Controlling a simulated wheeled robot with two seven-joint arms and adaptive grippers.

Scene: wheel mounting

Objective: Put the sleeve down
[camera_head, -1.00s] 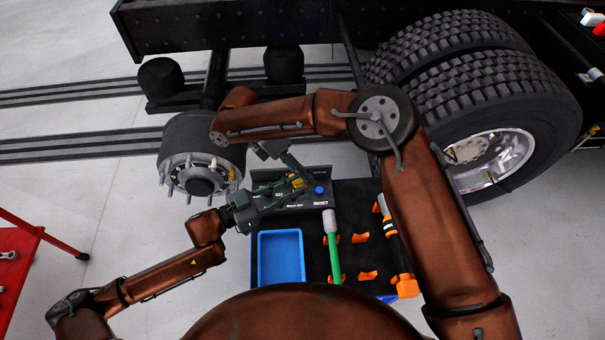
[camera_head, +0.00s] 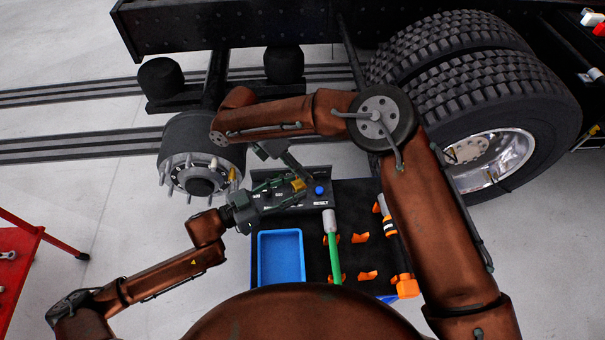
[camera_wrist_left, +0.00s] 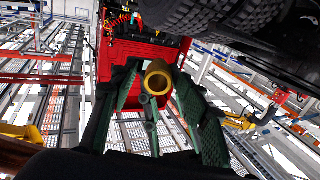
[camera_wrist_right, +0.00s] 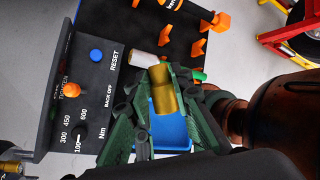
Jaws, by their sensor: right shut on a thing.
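A gold sleeve (camera_head: 298,184) is in front of the control panel in the head view. My right gripper (camera_wrist_right: 162,78) is shut on the sleeve (camera_wrist_right: 163,92), which shows between its green fingers in the right wrist view. My left gripper (camera_head: 290,190) is close to the same sleeve, low over the panel. In the left wrist view its fingers stand apart on both sides of the sleeve (camera_wrist_left: 157,77), whose round open end shows. The fingers partly hide the sleeve's contact points.
A blue tray (camera_head: 259,262) lies below the grippers. Beside it are a green and white tool (camera_head: 332,245), orange holders (camera_head: 367,275) and a blue RESET button (camera_head: 319,191). The wheel hub (camera_head: 200,175) with studs stands left, with a yellow piece on one stud. Large tyres (camera_head: 490,100) stand right.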

